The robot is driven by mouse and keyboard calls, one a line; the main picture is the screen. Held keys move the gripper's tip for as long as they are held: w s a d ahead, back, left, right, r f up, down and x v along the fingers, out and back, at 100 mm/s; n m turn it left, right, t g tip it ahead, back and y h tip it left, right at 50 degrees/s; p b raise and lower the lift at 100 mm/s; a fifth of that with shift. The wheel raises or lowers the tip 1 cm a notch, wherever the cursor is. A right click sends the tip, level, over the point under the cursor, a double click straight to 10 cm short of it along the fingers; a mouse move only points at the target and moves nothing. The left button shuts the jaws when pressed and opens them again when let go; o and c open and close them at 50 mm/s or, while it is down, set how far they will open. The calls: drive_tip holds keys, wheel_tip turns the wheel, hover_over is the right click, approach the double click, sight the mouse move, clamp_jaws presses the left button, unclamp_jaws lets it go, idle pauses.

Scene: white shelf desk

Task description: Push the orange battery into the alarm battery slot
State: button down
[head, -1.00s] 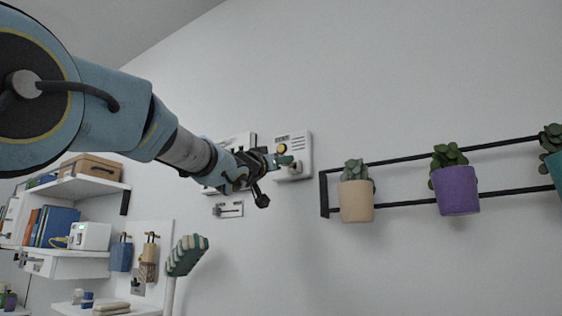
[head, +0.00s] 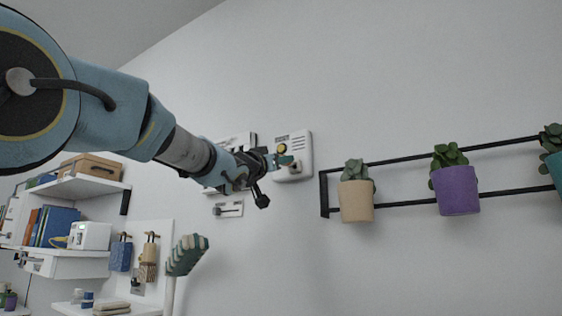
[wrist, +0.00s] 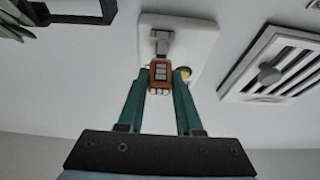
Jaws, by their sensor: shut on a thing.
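The white alarm box (head: 302,150) is on the wall, with a yellow button (head: 282,148) on its front. It also shows in the wrist view (wrist: 206,38). My gripper (head: 284,160) is at the alarm's lower left part. In the wrist view its green fingers (wrist: 161,80) are shut on the orange battery (wrist: 160,73). The far end of the battery meets or lies just in front of a grey slot piece (wrist: 163,43) on the alarm. I cannot tell how deep it sits. The battery is hidden in the head view.
A slatted white vent-like panel (wrist: 272,65) is beside the alarm in the wrist view. A black rail with potted plants (head: 457,190) is to the right. Shelves with books and a box (head: 92,165) are at the left. The wall below the alarm is mostly bare.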

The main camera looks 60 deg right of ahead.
drive_tip(key=shift+d+p, duration=0.9)
drive_tip(key=shift+d, duration=0.55)
drive_tip(key=c, duration=0.5)
unclamp_jaws()
drive_tip(key=shift+a+f+b, duration=0.3)
drive_tip(key=shift+a+b, duration=0.2)
drive_tip(key=b+v, duration=0.5)
drive_tip(key=v, duration=0.4)
drive_tip(key=shift+a+b, duration=0.3)
drive_tip(key=shift+a, duration=0.1)
